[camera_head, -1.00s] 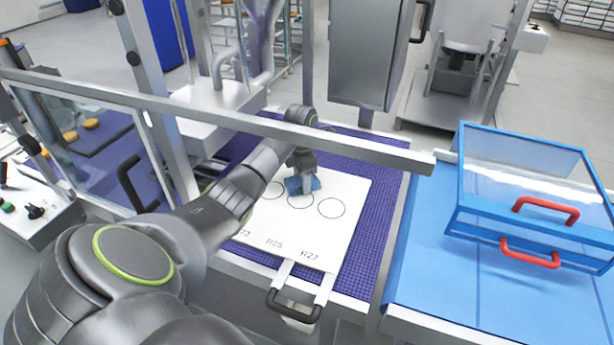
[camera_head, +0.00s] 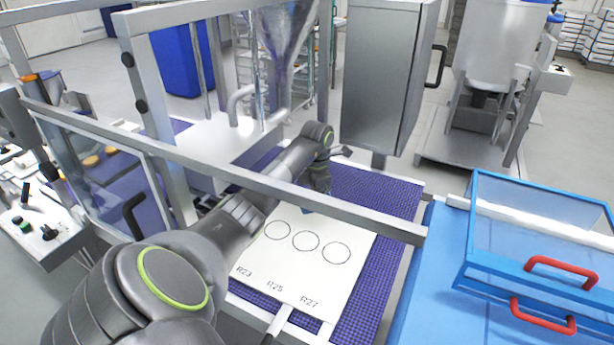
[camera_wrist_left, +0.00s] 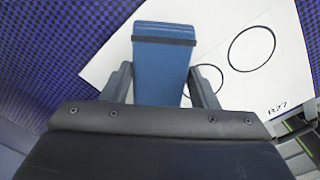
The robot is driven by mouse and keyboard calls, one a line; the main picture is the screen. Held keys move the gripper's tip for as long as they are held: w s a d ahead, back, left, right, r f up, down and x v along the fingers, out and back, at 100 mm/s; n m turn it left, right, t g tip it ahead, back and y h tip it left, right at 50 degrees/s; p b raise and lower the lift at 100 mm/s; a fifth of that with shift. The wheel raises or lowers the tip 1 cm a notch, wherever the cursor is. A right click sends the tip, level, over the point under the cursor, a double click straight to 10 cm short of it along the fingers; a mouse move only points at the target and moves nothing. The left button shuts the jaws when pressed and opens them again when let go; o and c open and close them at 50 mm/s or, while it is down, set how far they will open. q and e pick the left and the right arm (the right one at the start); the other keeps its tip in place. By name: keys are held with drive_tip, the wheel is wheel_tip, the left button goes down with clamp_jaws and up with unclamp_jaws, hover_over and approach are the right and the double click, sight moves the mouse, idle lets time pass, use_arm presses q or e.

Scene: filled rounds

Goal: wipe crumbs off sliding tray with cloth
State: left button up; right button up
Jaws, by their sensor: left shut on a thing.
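The white tray (camera_head: 292,262) lies on a purple belt, marked with three circles and the labels R23, R25 and R27. My left gripper (camera_head: 317,192) is at the tray's far edge, beyond the circles. In the left wrist view it (camera_wrist_left: 162,88) is shut on the blue cloth (camera_wrist_left: 163,55), which looks like a folded pad with a dark band. In the head view only a small piece of the cloth (camera_head: 307,210) shows below the gripper. I cannot make out crumbs on the tray. My right gripper is not in view.
The purple belt (camera_head: 385,205) is bare right of the tray. A blue clear-lidded box (camera_head: 470,255) with red handles stands at right. A grey cabinet (camera_head: 382,80) stands behind.

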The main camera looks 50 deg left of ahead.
use_arm(q)
drive_tip(key=shift+w+a+r+p, duration=0.15)
drive_tip(key=shift+r+p, duration=0.25)
drive_tip(key=shift+r, duration=0.4)
drive_tip(key=shift+r+p, duration=0.3)
drive_tip(key=shift+r, duration=0.4)
drive_tip(key=shift+f, duration=0.1)
